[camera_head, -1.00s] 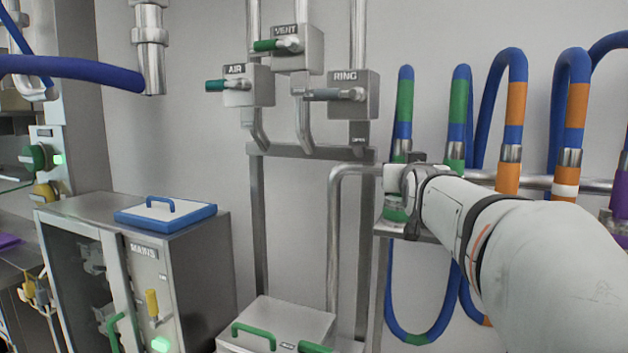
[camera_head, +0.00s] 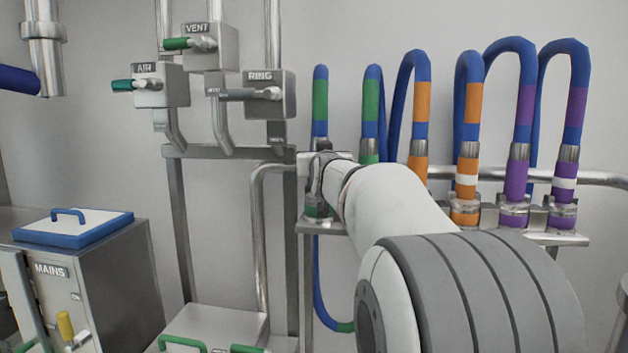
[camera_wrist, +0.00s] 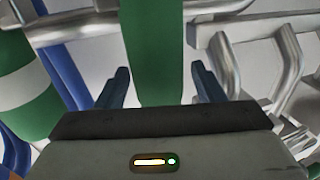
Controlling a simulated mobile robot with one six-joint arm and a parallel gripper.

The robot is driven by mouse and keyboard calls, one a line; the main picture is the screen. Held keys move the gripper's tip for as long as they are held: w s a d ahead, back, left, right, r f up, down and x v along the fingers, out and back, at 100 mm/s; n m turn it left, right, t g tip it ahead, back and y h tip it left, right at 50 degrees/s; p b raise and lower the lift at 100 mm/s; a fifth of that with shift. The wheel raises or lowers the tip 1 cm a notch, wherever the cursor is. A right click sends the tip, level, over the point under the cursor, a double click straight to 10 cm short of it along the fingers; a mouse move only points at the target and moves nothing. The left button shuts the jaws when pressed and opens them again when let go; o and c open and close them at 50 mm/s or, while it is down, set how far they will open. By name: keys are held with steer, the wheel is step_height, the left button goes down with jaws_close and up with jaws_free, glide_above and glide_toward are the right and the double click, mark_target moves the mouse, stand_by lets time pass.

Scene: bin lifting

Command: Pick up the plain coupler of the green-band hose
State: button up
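The green-band hose (camera_head: 320,100) is the leftmost blue loop on the wall in the head view. Its plain green coupler (camera_head: 318,211) sits low at the rack, partly covered by my gripper (camera_head: 318,168). In the wrist view the plain green coupler (camera_wrist: 157,50) stands between the two dark fingers of my gripper (camera_wrist: 160,85). Narrow gaps seem to show on both sides, so the fingers look open around it. A green coupler with a white band (camera_wrist: 25,92) is at the left of the wrist view. My arm hides most of it in the head view.
Orange-band (camera_head: 421,100) and purple-band hoses (camera_head: 525,105) hang to the right along the rack (camera_head: 565,238). Left are the AIR, VENT and RING valves (camera_head: 268,95) on pipes. A green-handled box (camera_head: 225,325) and the MAINS cabinet (camera_head: 110,290) stand below.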

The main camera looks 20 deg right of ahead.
steer(key=c, duration=1.1)
step_height(320, 180, up, 10)
steer(key=p, duration=0.7)
steer(key=shift+r+p, duration=0.1)
steer(key=shift+p, duration=0.3)
steer(key=shift+c, duration=0.2)
